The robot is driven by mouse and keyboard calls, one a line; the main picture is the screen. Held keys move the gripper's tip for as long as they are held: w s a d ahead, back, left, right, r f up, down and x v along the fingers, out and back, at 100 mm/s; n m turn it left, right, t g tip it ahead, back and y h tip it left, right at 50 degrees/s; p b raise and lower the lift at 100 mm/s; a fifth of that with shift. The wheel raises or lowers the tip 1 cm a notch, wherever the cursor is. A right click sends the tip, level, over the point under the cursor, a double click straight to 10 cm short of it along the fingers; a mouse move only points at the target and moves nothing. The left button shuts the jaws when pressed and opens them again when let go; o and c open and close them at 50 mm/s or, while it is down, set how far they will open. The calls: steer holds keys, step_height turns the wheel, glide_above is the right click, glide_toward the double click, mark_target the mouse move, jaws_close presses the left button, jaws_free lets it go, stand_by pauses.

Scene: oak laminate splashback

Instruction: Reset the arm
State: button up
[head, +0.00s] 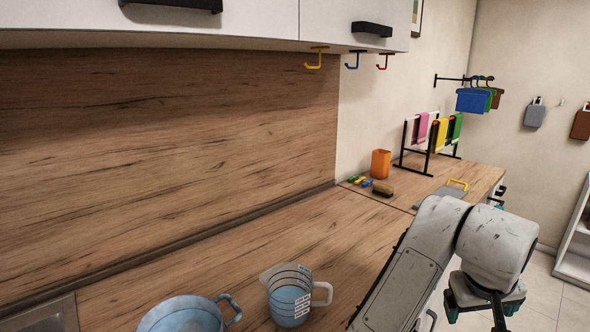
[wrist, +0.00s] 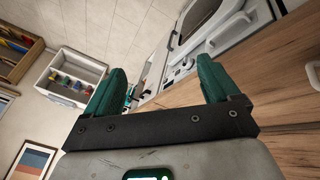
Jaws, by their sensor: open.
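My arm (head: 415,265) rises from the bottom edge of the head view, right of centre, and bends over at a rounded elbow. My gripper (head: 478,312) hangs low at the bottom right of the head view, in front of the counter's right side and the floor, and is partly cut off. In the wrist view my gripper (wrist: 160,78) shows two green fingers spread wide with nothing between them. The gripper touches nothing that I can see.
A measuring jug (head: 290,295) and a blue pot (head: 183,315) stand on the wooden counter (head: 230,245). An orange cup (head: 381,163), a brush (head: 383,189) and a towel rack (head: 404,145) stand farther back. Cabinets (head: 245,18) hang above. The middle counter is clear.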

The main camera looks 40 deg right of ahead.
steer(key=w+a+f+n+t+h, duration=0.1)
steer(key=w+a+f+n+t, duration=0.25)
steer(key=w+f+n, duration=0.5)
steer(key=s+a+f+g+y, duration=0.1)
steer(key=s+a+f+y, duration=0.2)
steer(key=a+f, duration=0.6)
steer(key=s+a+f+g+y, duration=0.1)
steer(key=s+a+f+y, duration=0.1)
steer(key=s+a+f, duration=0.5)
step_height(320, 180, down, 2)
steer(key=a, duration=0.3)
steer(key=shift+s+f+y, duration=0.2)
steer(key=shift+s+y, duration=0.15)
steer(key=shift+y, duration=0.05)
steer(key=shift+g, duration=0.25)
